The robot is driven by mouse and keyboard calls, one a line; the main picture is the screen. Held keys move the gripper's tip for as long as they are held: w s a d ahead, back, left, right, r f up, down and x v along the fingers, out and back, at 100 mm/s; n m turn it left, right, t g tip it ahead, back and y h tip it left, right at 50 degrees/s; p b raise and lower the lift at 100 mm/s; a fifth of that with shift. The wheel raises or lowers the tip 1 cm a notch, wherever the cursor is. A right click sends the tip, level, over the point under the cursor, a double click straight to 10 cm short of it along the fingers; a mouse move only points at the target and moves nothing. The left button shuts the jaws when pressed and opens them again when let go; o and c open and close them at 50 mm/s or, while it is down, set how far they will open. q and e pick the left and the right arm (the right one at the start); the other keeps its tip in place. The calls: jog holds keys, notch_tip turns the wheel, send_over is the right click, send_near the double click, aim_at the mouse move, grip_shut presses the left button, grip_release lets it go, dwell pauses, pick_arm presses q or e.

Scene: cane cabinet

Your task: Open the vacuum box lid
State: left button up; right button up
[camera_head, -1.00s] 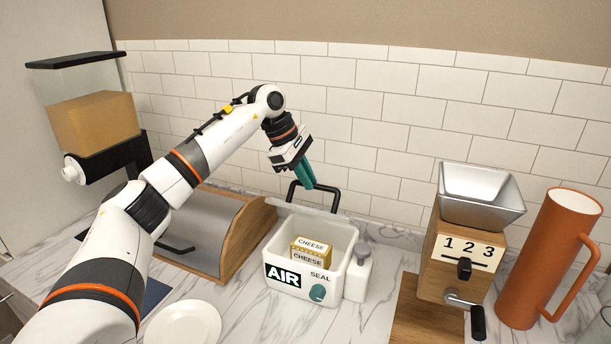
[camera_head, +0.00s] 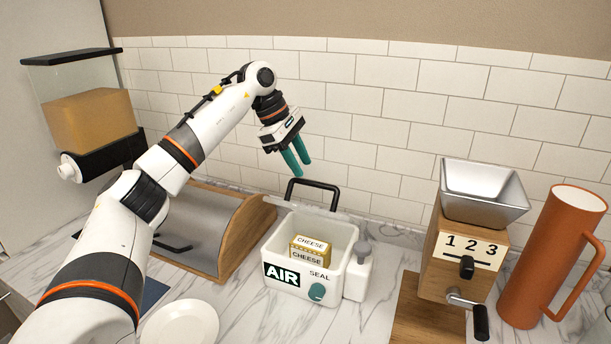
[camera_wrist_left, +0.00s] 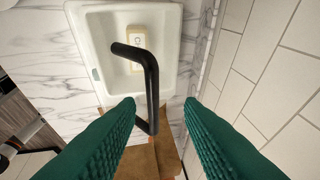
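The white vacuum box (camera_head: 346,274) stands on the counter, marked AIR and SEAL, with cheese packs (camera_head: 310,249) inside. Its lid (camera_head: 322,211) is swung up at the back, and the inside is open to view. The lid's black handle (camera_head: 313,185) stands up behind the box; it also crosses the left wrist view (camera_wrist_left: 151,80). My left gripper (camera_head: 296,170) is above the handle, its two green fingers apart with nothing between them in the head view. In the left wrist view the fingers (camera_wrist_left: 160,108) are also spread. My right gripper is not in view.
A white pump bottle (camera_head: 357,278) stands right of the box. A wooden bread box (camera_head: 253,226) is to the left and a white plate (camera_head: 180,325) in front. A grinder (camera_head: 460,262) and an orange jug (camera_head: 545,265) stand at the right. The tiled wall is close behind.

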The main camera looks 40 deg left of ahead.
pick_arm(q)
jog(key=v, duration=0.7)
jog(key=shift+a+r, duration=0.1)
